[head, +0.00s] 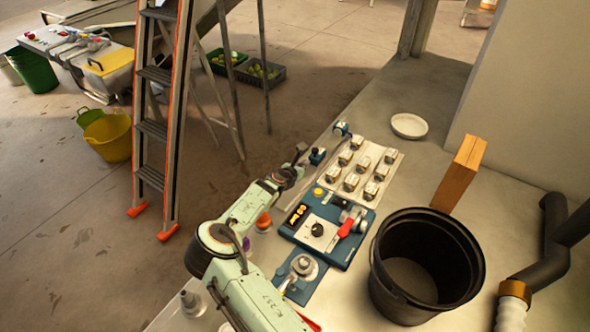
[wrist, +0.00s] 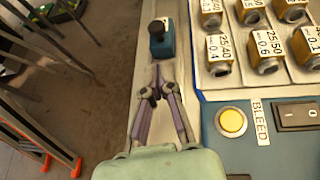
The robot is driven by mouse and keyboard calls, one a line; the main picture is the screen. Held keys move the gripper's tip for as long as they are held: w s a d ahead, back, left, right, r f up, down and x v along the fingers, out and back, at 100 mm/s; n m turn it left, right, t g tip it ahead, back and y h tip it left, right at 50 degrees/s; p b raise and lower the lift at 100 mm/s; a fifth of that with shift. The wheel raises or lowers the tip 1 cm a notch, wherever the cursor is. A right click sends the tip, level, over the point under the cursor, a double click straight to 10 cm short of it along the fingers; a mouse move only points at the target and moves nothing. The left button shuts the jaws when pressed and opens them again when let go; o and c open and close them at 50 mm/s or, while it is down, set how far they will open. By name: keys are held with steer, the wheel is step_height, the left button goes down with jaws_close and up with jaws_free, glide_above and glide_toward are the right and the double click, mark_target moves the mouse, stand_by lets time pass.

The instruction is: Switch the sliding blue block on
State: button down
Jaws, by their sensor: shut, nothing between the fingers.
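The blue block (wrist: 161,44) with a black knob on top stands on the pale counter, near its left edge in the wrist view. It also shows in the head view (head: 317,157), beside the array of labelled parts. My gripper (wrist: 158,70) is shut and empty, its fingertips just short of the block in the wrist view. In the head view my gripper (head: 300,150) is just left of the block. I cannot tell whether the fingertips touch it.
A white plate of labelled metal parts (wrist: 262,40) is right of the block. A blue panel (head: 300,238) with a yellow button (wrist: 233,122), black switch (wrist: 299,115) and red lever (head: 346,227) is nearer. A black bucket (head: 378,275) and ladder (head: 152,128) flank the area.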

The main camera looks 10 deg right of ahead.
steer(key=s+a+r+n+t+y, duration=0.1)
steer(key=s+a+r+t+y, duration=0.1)
steer(key=s+a+r+t, duration=0.3)
steer(key=s+d+f+n, duration=0.1)
steer(key=s+d+f+n+y, duration=0.1)
steer(key=d+f, duration=0.1)
steer(key=shift+s+d+n, duration=0.1)
steer(key=shift+d+n, duration=0.1)
steer(key=shift+n, duration=0.2)
steer(key=shift+s+d+f, duration=0.2)
steer(key=shift+d+f, duration=0.35)
steer(key=shift+d, duration=0.05)
steer(key=shift+s+d+f, duration=0.15)
steer(key=shift+d+f, duration=0.35)
steer(key=shift+d, duration=0.1)
glide_toward(323, 153)
steer(key=w, duration=0.1)
steer(key=w+a, duration=0.1)
steer(key=w, duration=0.1)
steer(key=w+r, duration=0.1)
steer(key=shift+w+a+r, duration=0.1)
steer(key=shift+w+a, duration=0.15)
steer(key=shift+w, duration=0.05)
steer(key=shift+w+d, duration=0.15)
steer(key=shift+w, duration=0.3)
steer(key=w+d, duration=0.3)
steer(key=shift+w+d, duration=0.35)
steer(key=shift+d, duration=0.15)
